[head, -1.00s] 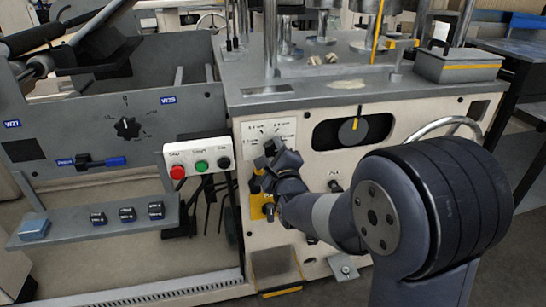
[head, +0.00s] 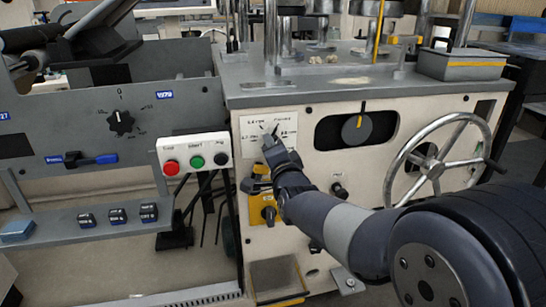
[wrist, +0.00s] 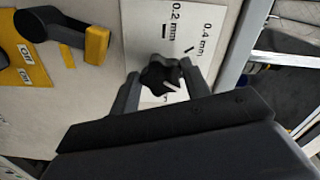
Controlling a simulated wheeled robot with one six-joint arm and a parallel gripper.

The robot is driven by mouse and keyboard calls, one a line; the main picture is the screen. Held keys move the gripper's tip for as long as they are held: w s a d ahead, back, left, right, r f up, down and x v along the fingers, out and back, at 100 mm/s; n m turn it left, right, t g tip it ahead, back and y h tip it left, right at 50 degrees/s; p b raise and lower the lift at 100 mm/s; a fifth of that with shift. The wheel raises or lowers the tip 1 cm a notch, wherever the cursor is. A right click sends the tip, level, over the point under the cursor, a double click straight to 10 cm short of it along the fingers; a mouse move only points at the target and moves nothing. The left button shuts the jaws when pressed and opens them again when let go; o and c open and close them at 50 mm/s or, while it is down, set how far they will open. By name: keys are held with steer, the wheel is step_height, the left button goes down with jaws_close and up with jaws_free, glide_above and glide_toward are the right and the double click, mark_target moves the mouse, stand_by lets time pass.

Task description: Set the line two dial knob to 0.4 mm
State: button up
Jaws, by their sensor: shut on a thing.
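The black lobed dial knob (wrist: 160,76) sits on a white scale plate (wrist: 205,22) in the wrist view. The plate carries 0.2 mm and 0.4 mm labels with black tick marks. A white line shows on the knob's lower right side, but I cannot tell surely which mark it points to. My gripper (wrist: 162,88) has one finger on each side of the knob and is shut on it. In the head view my gripper (head: 270,132) is at the scale plate (head: 247,127) on the cream panel, and it hides the knob.
A push-button box (head: 195,154) stands left of my gripper. Another black dial (head: 121,122) is on the grey panel.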

steer(key=n+b, duration=0.1)
steer(key=n, duration=0.4)
steer(key=n+b, duration=0.1)
steer(key=n, duration=0.5)
steer(key=shift+d+f, duration=0.15)
steer(key=shift+d, duration=0.05)
steer(key=shift+n, duration=0.4)
steer(key=o, duration=1)
steer(key=p+v, duration=0.1)
steer(key=v, duration=0.9)
steer(key=shift+s+d+p, duration=0.1)
steer(key=shift+s+p, duration=0.25)
steer(key=shift+p, duration=0.05)
